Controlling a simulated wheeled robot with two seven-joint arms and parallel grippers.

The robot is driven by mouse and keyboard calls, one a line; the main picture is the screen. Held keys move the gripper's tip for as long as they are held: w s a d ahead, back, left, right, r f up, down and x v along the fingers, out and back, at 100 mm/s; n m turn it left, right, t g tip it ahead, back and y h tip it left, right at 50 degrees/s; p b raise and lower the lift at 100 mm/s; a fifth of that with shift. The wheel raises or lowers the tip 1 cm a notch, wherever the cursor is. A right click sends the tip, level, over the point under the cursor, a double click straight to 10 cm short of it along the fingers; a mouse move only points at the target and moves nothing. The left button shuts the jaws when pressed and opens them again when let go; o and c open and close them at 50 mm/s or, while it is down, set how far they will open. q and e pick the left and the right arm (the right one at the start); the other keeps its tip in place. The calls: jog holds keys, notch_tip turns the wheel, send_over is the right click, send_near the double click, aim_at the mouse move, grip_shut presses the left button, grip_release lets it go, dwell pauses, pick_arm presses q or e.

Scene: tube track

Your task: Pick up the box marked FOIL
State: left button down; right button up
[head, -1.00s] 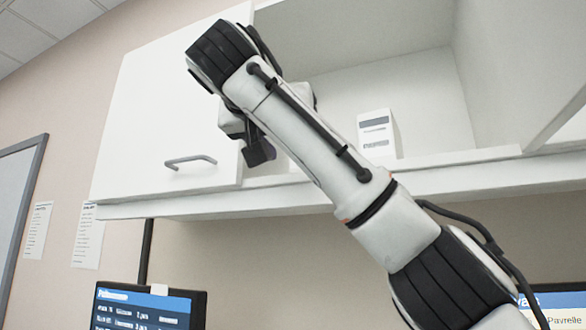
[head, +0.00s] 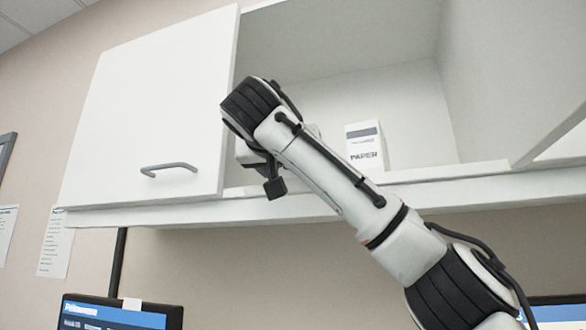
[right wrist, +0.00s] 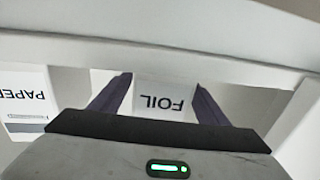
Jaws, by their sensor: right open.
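The box marked FOIL (right wrist: 164,100) is white with dark lettering, upside down in the right wrist view. It stands between the two dark fingers of my right gripper (right wrist: 163,82), which are open on either side of it. I cannot tell how far the fingers reach along the box. In the head view my right arm crosses the open cabinet and hides the FOIL box and most of the gripper. My left gripper is not in view.
A white box marked PAPER (head: 366,148) stands in the open cabinet; it also shows in the right wrist view (right wrist: 24,115). A closed cabinet door (head: 150,115) with a grey handle is on the left. The shelf's front edge (head: 455,180) runs below the boxes.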

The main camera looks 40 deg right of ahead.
jog(key=c, duration=1.2)
jog(key=shift+a+r, duration=0.1)
jog(key=shift+r, duration=0.05)
